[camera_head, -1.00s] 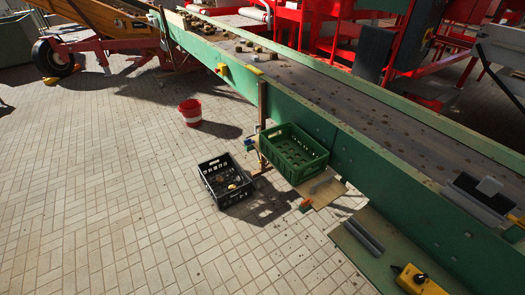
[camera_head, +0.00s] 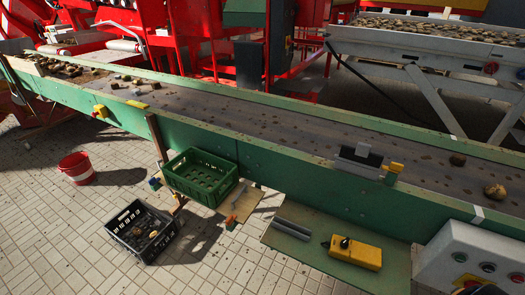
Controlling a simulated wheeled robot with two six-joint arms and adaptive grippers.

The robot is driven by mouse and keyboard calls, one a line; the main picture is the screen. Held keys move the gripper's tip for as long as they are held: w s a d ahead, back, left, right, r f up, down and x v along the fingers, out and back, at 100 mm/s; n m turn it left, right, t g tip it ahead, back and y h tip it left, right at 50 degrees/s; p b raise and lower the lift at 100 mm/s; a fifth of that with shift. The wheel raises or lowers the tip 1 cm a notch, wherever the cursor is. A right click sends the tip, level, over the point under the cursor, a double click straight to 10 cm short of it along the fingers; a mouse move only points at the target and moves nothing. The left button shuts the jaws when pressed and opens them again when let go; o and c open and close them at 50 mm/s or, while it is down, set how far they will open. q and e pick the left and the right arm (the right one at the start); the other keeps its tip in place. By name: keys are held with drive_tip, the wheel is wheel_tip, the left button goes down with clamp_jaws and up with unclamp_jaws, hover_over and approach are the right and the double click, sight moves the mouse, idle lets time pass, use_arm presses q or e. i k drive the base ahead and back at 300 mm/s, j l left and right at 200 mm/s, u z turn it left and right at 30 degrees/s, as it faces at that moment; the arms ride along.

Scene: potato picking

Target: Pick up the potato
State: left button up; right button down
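Two potatoes lie on the conveyor belt (camera_head: 300,130) at the right of the head view. One potato (camera_head: 495,192) is near the right edge and the other potato (camera_head: 457,160) is a little farther back. More potatoes and clods (camera_head: 125,80) lie on the belt at the far left. A black crate (camera_head: 128,245) on the floor holds a few potato-like lumps. Neither of my grippers shows in the view.
A green crate (camera_head: 187,190) hangs at the conveyor's near side and looks empty. A yellow control box (camera_head: 356,252) sits on a green shelf. A red bucket (camera_head: 77,168) stands on the tiled floor. A grey button panel (camera_head: 475,262) is at lower right.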

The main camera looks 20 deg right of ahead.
sight(495, 191)
drive_tip(key=z, duration=2.5)
drive_tip(key=i+l, duration=0.5)
drive_tip(key=i+l+u, duration=0.25)
drive_tip(key=u, duration=0.25)
drive_tip(key=i+l+u, duration=0.2)
drive_tip(key=u, duration=0.25)
drive_tip(key=l, duration=0.1)
